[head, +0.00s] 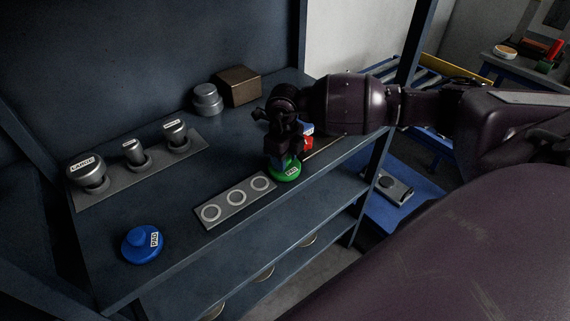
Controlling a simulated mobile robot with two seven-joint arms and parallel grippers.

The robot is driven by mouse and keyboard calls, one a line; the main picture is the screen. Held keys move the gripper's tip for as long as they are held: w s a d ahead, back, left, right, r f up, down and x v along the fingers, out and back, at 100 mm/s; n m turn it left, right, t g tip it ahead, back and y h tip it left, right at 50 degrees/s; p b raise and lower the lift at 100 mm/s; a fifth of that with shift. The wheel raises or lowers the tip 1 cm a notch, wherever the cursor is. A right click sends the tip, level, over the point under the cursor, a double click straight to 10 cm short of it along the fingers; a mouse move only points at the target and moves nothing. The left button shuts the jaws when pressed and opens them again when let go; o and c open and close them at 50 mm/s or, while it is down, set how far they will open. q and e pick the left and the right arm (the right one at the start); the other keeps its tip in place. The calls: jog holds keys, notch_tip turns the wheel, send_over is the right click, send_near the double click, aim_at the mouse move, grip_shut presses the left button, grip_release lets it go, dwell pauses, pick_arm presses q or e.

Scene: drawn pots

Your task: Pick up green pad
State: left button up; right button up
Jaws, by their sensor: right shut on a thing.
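The green pad (286,173) is a round green disc with a white label, on the shelf top near its front edge, at the right end of the grey strip. My right gripper (284,157) comes in from the right, points down over the green pad and is shut on it. The gripper hides the upper part of the pad, and I cannot tell whether the pad still touches the shelf. My left gripper is not in view.
A grey strip with ring recesses (240,203) lies left of the green pad. A blue pad (142,244) sits at the front left. A rack of labelled metal pieces (139,168), a grey round piece (207,99) and a brown box (238,86) stand behind. Red and blue items (307,142) are beside the gripper.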

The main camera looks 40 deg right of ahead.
jog(key=shift+r+p, duration=0.65)
jog(key=shift+r, duration=0.4)
jog(key=shift+r+p, duration=0.4)
jog(key=shift+r, duration=0.6)
